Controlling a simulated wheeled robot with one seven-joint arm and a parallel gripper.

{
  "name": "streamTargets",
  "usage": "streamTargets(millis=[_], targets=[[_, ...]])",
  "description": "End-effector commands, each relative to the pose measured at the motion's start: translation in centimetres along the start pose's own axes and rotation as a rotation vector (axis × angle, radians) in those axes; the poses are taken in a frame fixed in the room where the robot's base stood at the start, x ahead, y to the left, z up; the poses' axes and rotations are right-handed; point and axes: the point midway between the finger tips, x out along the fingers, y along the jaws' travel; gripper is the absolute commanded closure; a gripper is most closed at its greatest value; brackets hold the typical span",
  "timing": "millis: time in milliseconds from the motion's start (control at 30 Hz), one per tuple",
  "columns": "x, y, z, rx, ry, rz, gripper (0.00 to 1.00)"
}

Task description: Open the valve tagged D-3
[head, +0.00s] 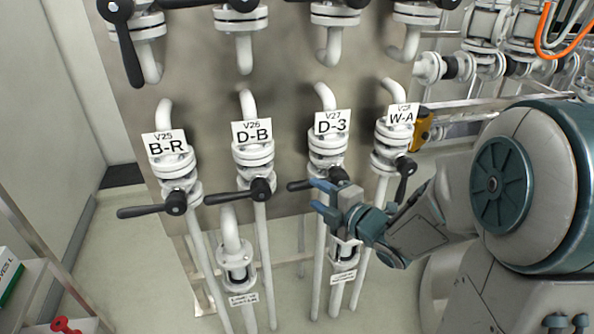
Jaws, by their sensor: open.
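The valve tagged D-3 (328,149) stands third from the left in the lower row, on a white vertical pipe. Its tag (333,122) also reads V27. Its black lever handle (301,185) points left, roughly horizontal, from a hub (338,175) at the pipe. My gripper (318,196) is open at the handle, its blue fingers just below and in front of the lever. I cannot tell whether they touch it. The gripper hides part of the handle and the pipe beneath.
Valves D-B (253,157) and B-R (170,165) stand to the left with levers pointing left. Valve W-A (395,147) is close on the right, its lever (404,178) pointing down. A yellow device (423,128) is behind it. A shelf (38,285) is at lower left.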

Motion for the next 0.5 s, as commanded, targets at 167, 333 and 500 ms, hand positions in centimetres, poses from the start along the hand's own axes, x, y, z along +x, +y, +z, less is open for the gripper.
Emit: streamTargets(millis=[167,333,500], targets=[[1.6,0.1,-0.1,0.0,-0.001,-0.004,0.58],[4.3,-0.1,-0.1,-0.001,-0.001,-0.003,0.58],[7.0,-0.1,0.0,-0.002,-0.002,-0.002,0.58]])
